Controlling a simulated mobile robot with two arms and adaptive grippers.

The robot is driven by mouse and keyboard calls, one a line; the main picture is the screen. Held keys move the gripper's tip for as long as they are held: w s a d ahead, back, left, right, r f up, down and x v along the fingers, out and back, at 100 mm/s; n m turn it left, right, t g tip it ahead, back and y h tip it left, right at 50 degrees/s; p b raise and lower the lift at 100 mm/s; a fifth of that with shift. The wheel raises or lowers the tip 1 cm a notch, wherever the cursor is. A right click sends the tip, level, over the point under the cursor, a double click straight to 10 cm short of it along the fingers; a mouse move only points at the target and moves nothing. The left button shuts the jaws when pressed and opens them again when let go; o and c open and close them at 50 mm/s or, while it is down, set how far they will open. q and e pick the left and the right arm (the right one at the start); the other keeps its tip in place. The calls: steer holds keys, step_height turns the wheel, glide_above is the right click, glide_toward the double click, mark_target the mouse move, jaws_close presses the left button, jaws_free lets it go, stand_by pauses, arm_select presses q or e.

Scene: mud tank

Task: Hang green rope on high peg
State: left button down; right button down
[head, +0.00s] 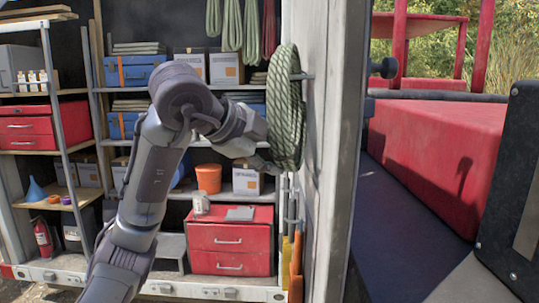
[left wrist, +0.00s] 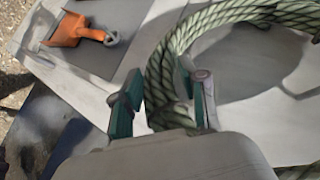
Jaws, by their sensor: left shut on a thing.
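The green rope (head: 285,108) is a pale green coil, upright beside the edge of the white wall panel (head: 330,120) in the head view. My left gripper (head: 262,150), partly hidden by my own wrist, is at the coil's left side. In the left wrist view the rope (left wrist: 163,75) runs between the two fingers of my left gripper (left wrist: 165,103), which is shut on it. A grey peg (head: 303,76) sticks out of the panel by the coil's upper part. I cannot tell whether the peg passes through the coil. My right gripper is not in view.
Shelves with boxes, a blue case (head: 133,70), an orange bucket (head: 208,178) and a red drawer cabinet (head: 232,238) stand behind. Other green ropes (head: 232,25) hang above. Long-handled tools (head: 296,262) hang low on the panel. A red structure (head: 440,140) lies beyond, right.

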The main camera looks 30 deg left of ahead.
arm_select(q)
steer(key=shift+d+f+g, duration=0.25)
steer(key=shift+f+g, duration=0.05)
steer(key=shift+f, duration=0.5)
steer(key=c, duration=0.5)
jaws_free()
steer(key=shift+s, duration=0.1)
steer(key=shift+c, duration=0.2)
steer(key=shift+r, duration=0.1)
steer(key=shift+a, duration=0.1)
steer(key=shift+s+a+r, duration=0.1)
steer(key=shift+s+r, duration=0.2)
steer(key=shift+r, duration=0.2)
steer(key=v, duration=1)
steer(key=shift+s, duration=0.35)
